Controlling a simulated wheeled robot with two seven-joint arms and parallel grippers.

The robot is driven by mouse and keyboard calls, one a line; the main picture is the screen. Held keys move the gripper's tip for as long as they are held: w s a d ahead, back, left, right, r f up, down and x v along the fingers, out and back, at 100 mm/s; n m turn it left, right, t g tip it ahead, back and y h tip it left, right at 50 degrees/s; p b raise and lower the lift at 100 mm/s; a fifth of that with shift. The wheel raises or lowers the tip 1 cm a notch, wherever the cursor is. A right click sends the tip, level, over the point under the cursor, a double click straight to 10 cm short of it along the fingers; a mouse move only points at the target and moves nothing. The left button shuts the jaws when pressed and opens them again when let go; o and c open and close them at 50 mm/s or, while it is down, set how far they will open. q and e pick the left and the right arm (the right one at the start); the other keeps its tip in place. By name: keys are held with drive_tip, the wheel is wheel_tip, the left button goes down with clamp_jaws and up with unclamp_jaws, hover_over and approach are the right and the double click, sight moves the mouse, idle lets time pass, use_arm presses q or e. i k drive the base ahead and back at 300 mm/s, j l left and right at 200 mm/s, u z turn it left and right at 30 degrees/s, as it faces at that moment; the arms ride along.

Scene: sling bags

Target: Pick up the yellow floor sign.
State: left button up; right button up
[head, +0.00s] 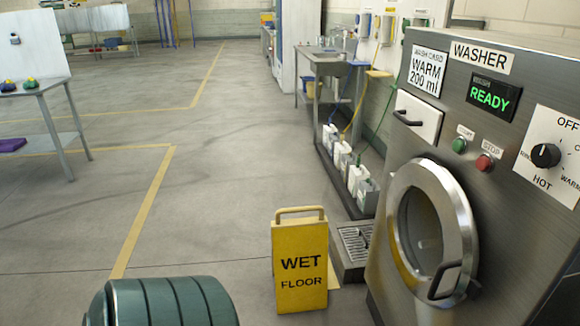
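The yellow floor sign (300,262) stands upright on the grey floor at the bottom centre of the head view. It reads "WET FLOOR" in black and has a yellow loop handle (300,211) along its top. The sign stands just left of the washer's front, with a grey grated floor box close behind its right side. Neither of my grippers is in view.
The steel washer (460,130) fills the right side, with its round door (433,230) shut. The grated box (356,243) stands beside the sign. White jugs (358,178) line the wall behind. A table (45,90) stands far left. Open floor (215,190) lies left of the sign.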

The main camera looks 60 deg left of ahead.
sight(300, 245)
drive_tip(key=u, duration=1.85)
